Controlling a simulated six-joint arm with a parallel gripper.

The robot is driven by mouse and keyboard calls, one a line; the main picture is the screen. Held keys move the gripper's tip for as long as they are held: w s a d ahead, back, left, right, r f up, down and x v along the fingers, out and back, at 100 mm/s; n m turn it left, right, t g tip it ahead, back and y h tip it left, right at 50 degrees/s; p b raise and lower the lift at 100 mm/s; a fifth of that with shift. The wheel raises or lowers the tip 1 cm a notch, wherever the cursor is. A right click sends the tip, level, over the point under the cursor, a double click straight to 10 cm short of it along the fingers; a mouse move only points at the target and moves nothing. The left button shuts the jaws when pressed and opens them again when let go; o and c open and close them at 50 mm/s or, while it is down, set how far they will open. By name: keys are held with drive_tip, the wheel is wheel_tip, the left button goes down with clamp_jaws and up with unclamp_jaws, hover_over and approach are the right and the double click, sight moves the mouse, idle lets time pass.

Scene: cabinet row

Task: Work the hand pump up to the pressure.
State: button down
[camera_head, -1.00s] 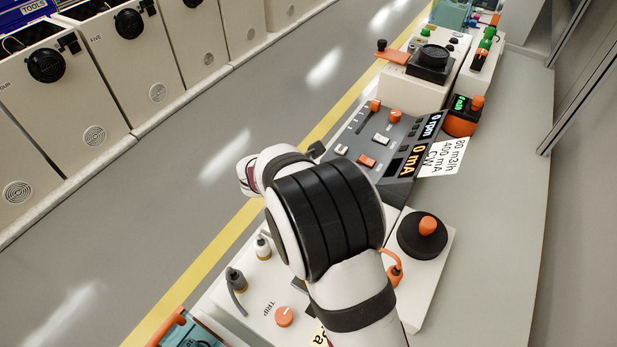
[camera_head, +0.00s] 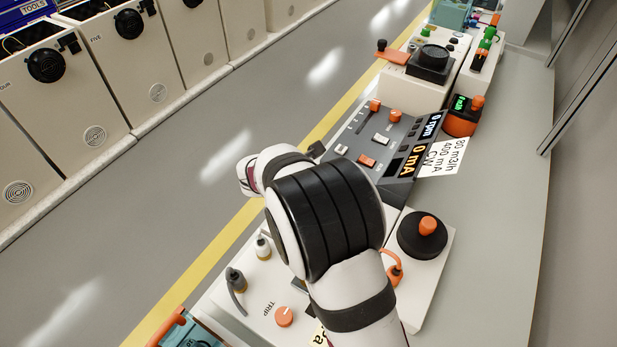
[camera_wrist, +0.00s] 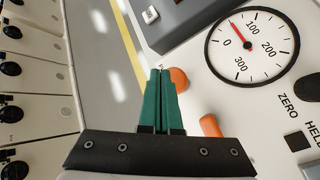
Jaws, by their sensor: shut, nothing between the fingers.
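My gripper (camera_wrist: 160,74) has green fingers pressed together with nothing between them. In the head view it is hidden behind my own arm. In the wrist view an orange round knob (camera_wrist: 179,79) shows just right of the fingertips, partly behind them. An orange handle-like part (camera_wrist: 211,126) is lower right, apart from the fingers. Which of these belongs to the hand pump I cannot tell. The white pressure gauge (camera_wrist: 266,52) has its red needle between 0 and 100. In the head view a black round part with an orange knob (camera_head: 427,226) sits on the white unit (camera_head: 432,284).
A grey console (camera_head: 385,140) with displays stands behind. A label card (camera_head: 442,157) lies beside it. The grey bench top (camera_head: 496,215) on the right is clear.

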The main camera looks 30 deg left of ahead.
drive_tip(key=shift+f, duration=0.15)
drive_tip(key=shift+f, duration=0.3)
drive_tip(key=shift+f, duration=1.05)
idle(1.3)
drive_tip(key=shift+r, duration=1.45)
drive_tip(key=shift+r, duration=0.1)
drive_tip(key=shift+r, duration=2.45)
